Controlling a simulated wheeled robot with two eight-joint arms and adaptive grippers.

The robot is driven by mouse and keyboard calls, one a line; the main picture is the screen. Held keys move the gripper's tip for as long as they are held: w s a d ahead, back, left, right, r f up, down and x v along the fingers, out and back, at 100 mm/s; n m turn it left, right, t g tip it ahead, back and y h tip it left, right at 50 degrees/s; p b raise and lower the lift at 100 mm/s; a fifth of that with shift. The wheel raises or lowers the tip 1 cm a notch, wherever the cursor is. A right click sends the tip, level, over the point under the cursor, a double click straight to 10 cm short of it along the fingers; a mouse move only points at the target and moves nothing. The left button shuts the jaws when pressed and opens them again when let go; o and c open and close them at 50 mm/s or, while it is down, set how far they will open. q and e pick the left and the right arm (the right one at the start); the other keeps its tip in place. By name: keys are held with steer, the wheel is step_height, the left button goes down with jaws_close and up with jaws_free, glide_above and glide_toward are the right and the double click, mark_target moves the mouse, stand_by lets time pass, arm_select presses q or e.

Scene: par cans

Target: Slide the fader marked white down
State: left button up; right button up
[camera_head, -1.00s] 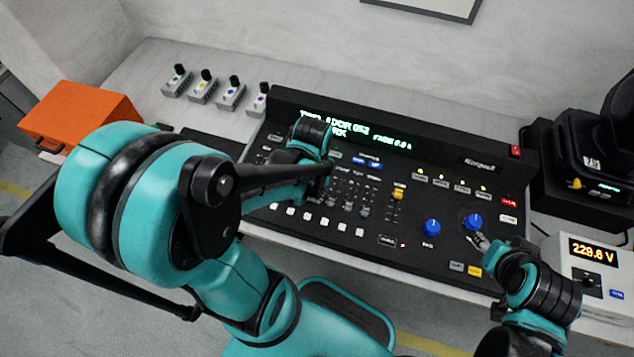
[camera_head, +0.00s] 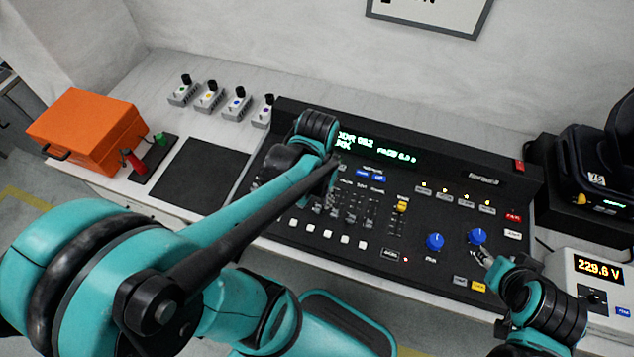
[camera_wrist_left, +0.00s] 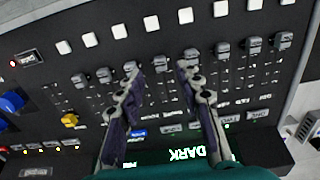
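The black console (camera_head: 300,232) carries a row of grey fader caps (camera_wrist_left: 222,48), seen from above in the left wrist view. I cannot read which one is marked white. My left gripper (camera_wrist_left: 158,72) is open, its two dark fingers pointing at the row. One grey cap (camera_wrist_left: 160,62) shows between the fingertips; contact cannot be told. In the head view my left gripper (camera_head: 336,166) is over the console's left half, mostly hidden by my arm, which also covers some faders. My right gripper (camera_head: 483,256) is by the right blue knob (camera_head: 477,236); its opening is unclear.
White buttons (camera_head: 327,234) line the front. An orange case (camera_head: 88,130) and black pad (camera_head: 198,175) stand left, a voltage meter (camera_head: 598,272) right.

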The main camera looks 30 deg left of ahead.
mark_target(317, 209)
arm_select(q)
step_height(317, 209, up, 7)
stand_by(0.3)
stand_by(0.5)
steer(key=w+d+r+m+t, duration=0.1)
steer(key=w+d+m+t, duration=0.1)
steer(key=d+t, duration=0.3)
steer(key=shift+w+r+m+t, duration=0.3)
steer(key=shift+w+r+t, duration=0.1)
steer(key=shift+t, duration=0.7)
steer(key=shift+d, duration=0.15)
